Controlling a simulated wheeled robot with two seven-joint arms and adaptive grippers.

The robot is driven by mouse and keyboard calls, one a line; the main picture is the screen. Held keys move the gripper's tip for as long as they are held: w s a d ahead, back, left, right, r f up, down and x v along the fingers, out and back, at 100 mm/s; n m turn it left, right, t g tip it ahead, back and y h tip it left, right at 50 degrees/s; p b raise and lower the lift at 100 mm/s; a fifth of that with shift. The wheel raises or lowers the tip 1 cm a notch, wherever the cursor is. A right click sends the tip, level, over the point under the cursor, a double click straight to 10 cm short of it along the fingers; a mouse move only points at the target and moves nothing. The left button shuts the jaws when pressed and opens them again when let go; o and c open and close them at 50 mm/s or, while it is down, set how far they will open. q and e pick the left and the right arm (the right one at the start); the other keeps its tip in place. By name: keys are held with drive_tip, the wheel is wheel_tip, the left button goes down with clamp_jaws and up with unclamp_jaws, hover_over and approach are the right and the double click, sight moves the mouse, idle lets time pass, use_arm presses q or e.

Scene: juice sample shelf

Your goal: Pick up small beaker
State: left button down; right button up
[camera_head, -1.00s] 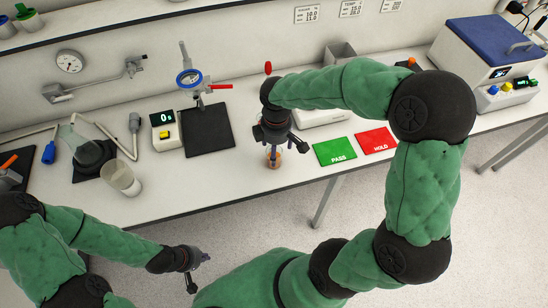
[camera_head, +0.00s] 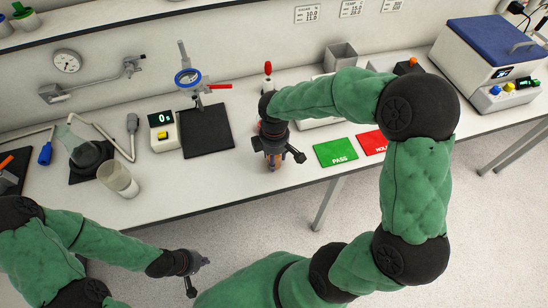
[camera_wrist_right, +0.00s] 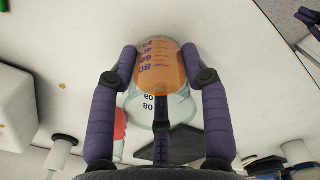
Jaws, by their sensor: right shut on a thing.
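The small beaker (camera_wrist_right: 168,66) is clear glass with printed volume marks and orange juice inside. My right gripper (camera_wrist_right: 160,62) is shut on it, one purple finger on each side, in the right wrist view. In the head view my right gripper (camera_head: 273,160) is low over the white bench near its front edge and hides most of the beaker. I cannot tell whether the beaker's base touches the bench. My left gripper (camera_head: 198,262) is in front of the bench at the lower left, away from the beaker; its finger opening is unclear.
The green PASS mat (camera_head: 335,152) and red HOLD mat (camera_head: 371,142) lie right of the right gripper. A black pad (camera_head: 206,131) and a scale display (camera_head: 160,119) are to its left. A larger glass container (camera_head: 118,180) stands further left near the front edge.

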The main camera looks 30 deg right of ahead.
drive_tip(key=shift+r, duration=0.25)
drive_tip(key=shift+r+p, duration=0.45)
drive_tip(key=shift+r, duration=0.7)
drive_tip(key=s+r+p, duration=0.4)
drive_tip(key=s+r, duration=0.6)
drive_tip(key=s, duration=0.4)
drive_tip(key=shift+a, duration=0.25)
drive_tip(key=shift+w+r, duration=0.1)
drive_tip(key=shift+r, duration=0.05)
